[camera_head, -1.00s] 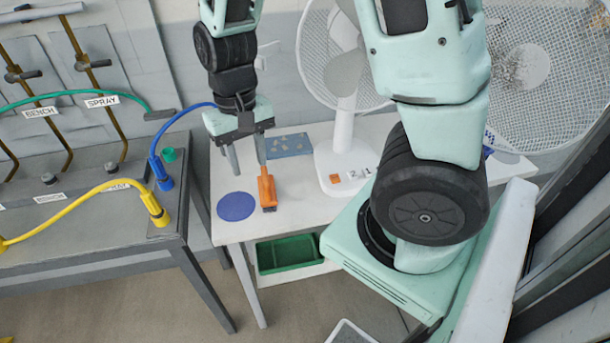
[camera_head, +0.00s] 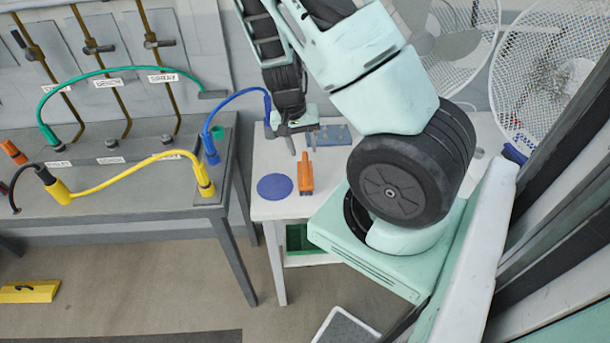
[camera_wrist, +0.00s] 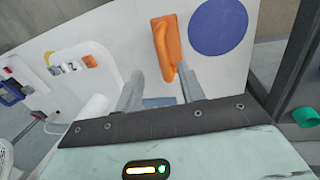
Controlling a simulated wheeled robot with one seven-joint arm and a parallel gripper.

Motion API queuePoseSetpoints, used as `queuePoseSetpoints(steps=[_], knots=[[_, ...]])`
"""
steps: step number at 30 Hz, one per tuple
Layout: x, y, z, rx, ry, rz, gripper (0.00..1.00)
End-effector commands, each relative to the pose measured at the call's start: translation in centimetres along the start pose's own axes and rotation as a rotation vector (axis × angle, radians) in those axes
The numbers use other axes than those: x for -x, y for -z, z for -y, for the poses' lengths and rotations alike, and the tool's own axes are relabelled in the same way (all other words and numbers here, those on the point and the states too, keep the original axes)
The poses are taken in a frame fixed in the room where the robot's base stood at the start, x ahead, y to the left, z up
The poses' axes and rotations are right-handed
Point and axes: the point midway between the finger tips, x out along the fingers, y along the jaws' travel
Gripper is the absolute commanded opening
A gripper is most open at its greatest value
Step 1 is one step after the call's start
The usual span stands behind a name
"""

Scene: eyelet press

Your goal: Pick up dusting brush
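The dusting brush appears to be the orange-handled object (camera_head: 306,178) lying on the white table (camera_head: 262,208), just right of a round blue disc (camera_head: 275,187). In the wrist view the orange object (camera_wrist: 166,42) extends upward from near the fingers, with the disc (camera_wrist: 218,26) to its right. My gripper (camera_head: 302,147) is open and empty at the brush's far end. In the wrist view my gripper (camera_wrist: 160,88) has its fingers apart, with the brush's near end close to the right finger. I cannot tell whether they touch or how high the fingers are.
A blue patterned mat (camera_head: 333,135) lies behind the brush. A white fan (camera_head: 450,45) stands at the back right. A green bin (camera_head: 300,238) sits below the tabletop. A grey bench (camera_head: 120,205) with coloured hoses, including a blue hose (camera_head: 222,112), is close on the left.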

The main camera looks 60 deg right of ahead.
Motion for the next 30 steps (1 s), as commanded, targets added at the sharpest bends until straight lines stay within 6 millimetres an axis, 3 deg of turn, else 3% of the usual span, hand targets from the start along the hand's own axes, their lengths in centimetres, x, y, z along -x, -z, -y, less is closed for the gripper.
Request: queuePoseSetpoints(steps=[10, 18, 28, 29, 30], knots=[[-2.7, 0.1, 0.1, 0.0, 0.0, 0.001, 0.39], [-6.2, 0.2, 0.5, -0.001, 0.0, 0.002, 0.39], [-7.0, 0.2, 0.6, 0.002, 0.002, -0.001, 0.39], [-7.0, 0.2, 0.6, 0.002, 0.002, -0.001, 0.36], [-7.0, 0.2, 0.6, 0.002, 0.002, -0.001, 0.25]])
